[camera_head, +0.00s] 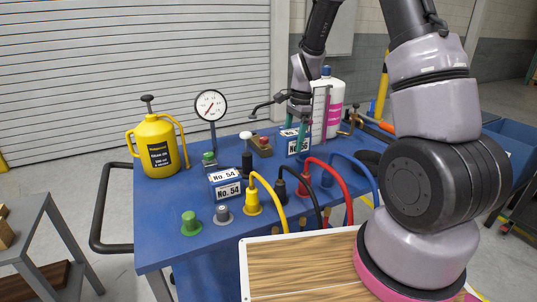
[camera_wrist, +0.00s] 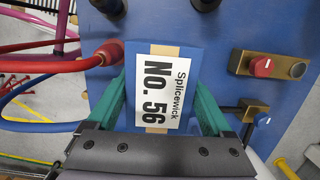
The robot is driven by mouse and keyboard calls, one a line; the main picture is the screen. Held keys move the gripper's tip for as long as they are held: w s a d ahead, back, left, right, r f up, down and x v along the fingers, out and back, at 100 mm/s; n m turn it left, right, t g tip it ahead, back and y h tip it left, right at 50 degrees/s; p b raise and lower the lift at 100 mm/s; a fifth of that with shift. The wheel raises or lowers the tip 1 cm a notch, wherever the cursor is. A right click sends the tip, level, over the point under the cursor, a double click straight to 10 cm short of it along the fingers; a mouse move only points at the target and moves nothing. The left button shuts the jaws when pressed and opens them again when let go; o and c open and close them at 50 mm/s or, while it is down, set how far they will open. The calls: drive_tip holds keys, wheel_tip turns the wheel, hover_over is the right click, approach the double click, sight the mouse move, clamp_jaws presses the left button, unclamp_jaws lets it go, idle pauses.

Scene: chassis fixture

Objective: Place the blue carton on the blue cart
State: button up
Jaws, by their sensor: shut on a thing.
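My gripper (camera_head: 298,128) has green fingers shut on the sides of a blue carton with a white "No. 56" label (camera_head: 298,146). In the wrist view the carton (camera_wrist: 160,88) sits between the two fingers, its label reading "Splicewick No. 56". It is at the back middle of a blue-topped surface (camera_head: 175,215) with a black handle bar at its left; I cannot tell whether it touches that surface. A blue bin-like cart (camera_head: 515,150) stands at the right edge, partly hidden by my arm.
A yellow canister (camera_head: 158,148), a dial gauge (camera_head: 211,106) and a white bottle (camera_head: 333,105) stand on the blue top. Yellow (camera_head: 262,190), black, red and blue cables arch in front of the held carton. A red-knob box (camera_wrist: 262,66) is beside it.

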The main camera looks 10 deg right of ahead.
drive_tip(key=shift+w+f, duration=0.25)
drive_tip(key=shift+f, duration=0.05)
wheel_tip(320, 180, down, 9)
drive_tip(key=shift+w+f, duration=0.15)
drive_tip(key=shift+f, duration=0.05)
drive_tip(key=o, duration=1.4)
drive_tip(key=shift+f, duration=0.1)
drive_tip(key=r, duration=0.4)
drive_tip(key=d+r, duration=0.1)
drive_tip(key=r, duration=0.7)
drive_tip(key=shift+w+d+r, duration=0.1)
drive_tip(key=shift+w+d, duration=0.15)
drive_tip(key=shift+d, duration=0.1)
drive_tip(key=s+d+r+n+t, duration=0.1)
drive_tip(key=s+r+n+t, duration=0.15)
drive_tip(key=r, duration=0.85)
drive_tip(key=s+d+r+n+t, duration=0.3)
drive_tip(key=s+r+n+t, duration=0.2)
drive_tip(key=s+r, duration=1.1)
drive_tip(key=s+n, duration=0.3)
drive_tip(key=s, duration=0.1)
drive_tip(key=shift+s+r, duration=0.25)
drive_tip(key=shift+r, duration=0.1)
